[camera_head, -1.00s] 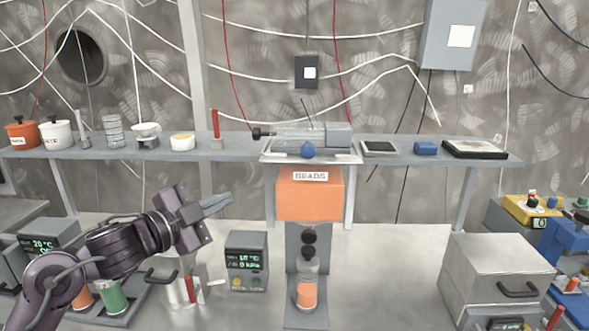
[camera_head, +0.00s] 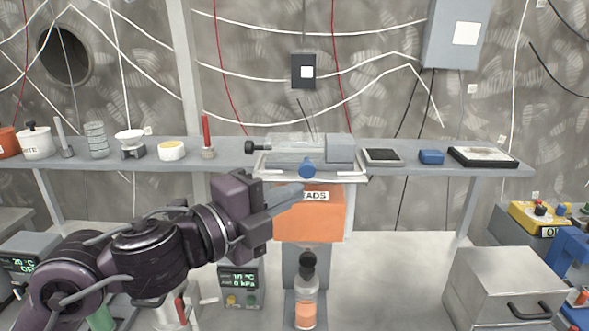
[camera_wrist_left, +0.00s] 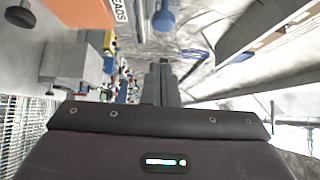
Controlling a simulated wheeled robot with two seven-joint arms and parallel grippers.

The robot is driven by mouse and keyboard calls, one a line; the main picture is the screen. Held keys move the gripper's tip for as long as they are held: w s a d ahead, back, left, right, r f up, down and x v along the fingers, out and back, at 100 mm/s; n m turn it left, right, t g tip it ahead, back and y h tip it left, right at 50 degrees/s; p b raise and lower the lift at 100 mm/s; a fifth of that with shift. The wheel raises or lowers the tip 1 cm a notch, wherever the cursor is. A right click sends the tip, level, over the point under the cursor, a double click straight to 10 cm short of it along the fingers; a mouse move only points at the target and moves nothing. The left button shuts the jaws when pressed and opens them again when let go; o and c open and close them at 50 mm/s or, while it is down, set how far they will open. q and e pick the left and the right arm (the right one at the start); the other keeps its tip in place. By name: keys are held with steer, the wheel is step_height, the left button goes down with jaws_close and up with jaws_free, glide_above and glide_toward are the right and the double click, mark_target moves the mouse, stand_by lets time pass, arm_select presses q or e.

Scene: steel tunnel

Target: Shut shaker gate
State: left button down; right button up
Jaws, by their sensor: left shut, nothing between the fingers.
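The orange hopper (camera_head: 310,222) marked BEADS hangs under the shelf's middle. A blue knob (camera_head: 306,168) sticks out at its top front; whether this is the gate handle, and whether the gate is open, I cannot tell. My left gripper (camera_head: 301,188) is shut and empty, its fingertips just below the blue knob in the picture and over the BEADS label. In the left wrist view the shut fingers (camera_wrist_left: 159,68) point toward the blue knob (camera_wrist_left: 164,20), with a gap in the picture. A bottle with orange contents (camera_head: 306,314) stands below the hopper. My right gripper is not in view.
A shelf (camera_head: 230,158) runs across, with pots, a white cup and a red-handled tool at left and a blue block (camera_head: 431,157) at right. A display box (camera_head: 239,287) stands left of the bottle, a metal case (camera_head: 500,290) at right. Bench between is clear.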

mark_target(313, 172)
arm_select(q)
steer(key=w, duration=0.3)
steer(key=w+p, duration=0.1)
steer(key=shift+w+d, duration=0.5)
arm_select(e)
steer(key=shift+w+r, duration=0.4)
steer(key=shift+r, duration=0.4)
arm_select(q)
steer(key=w, duration=0.3)
steer(key=shift+w, duration=0.15)
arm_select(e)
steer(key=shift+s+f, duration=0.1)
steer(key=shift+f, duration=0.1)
arm_select(q)
steer(key=shift+f, duration=0.1)
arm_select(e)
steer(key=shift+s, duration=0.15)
